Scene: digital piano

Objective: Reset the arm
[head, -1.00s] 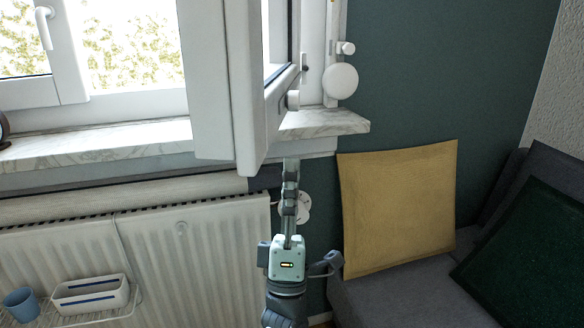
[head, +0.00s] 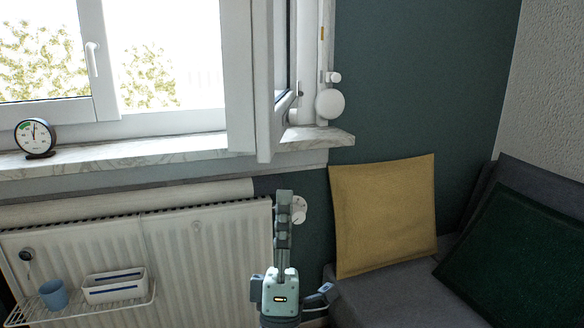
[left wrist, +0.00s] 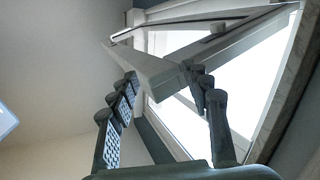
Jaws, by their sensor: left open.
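My left gripper (head: 284,194) stands upright in the lower middle of the head view, fingers pointing up, in front of the wall just right of the radiator. It is below the open window sash (head: 265,85) and apart from it in the picture. In the left wrist view the two dark fingers (left wrist: 162,76) are spread with nothing between them. The sash (left wrist: 150,70) and bright window opening show beyond them. My right gripper is in neither view.
A wire shelf (head: 135,303) holds a blue cup (head: 53,294) and a white box (head: 114,286). A sofa (head: 395,290) with a yellow cushion (head: 383,215) and a dark green cushion (head: 520,255) stands right.

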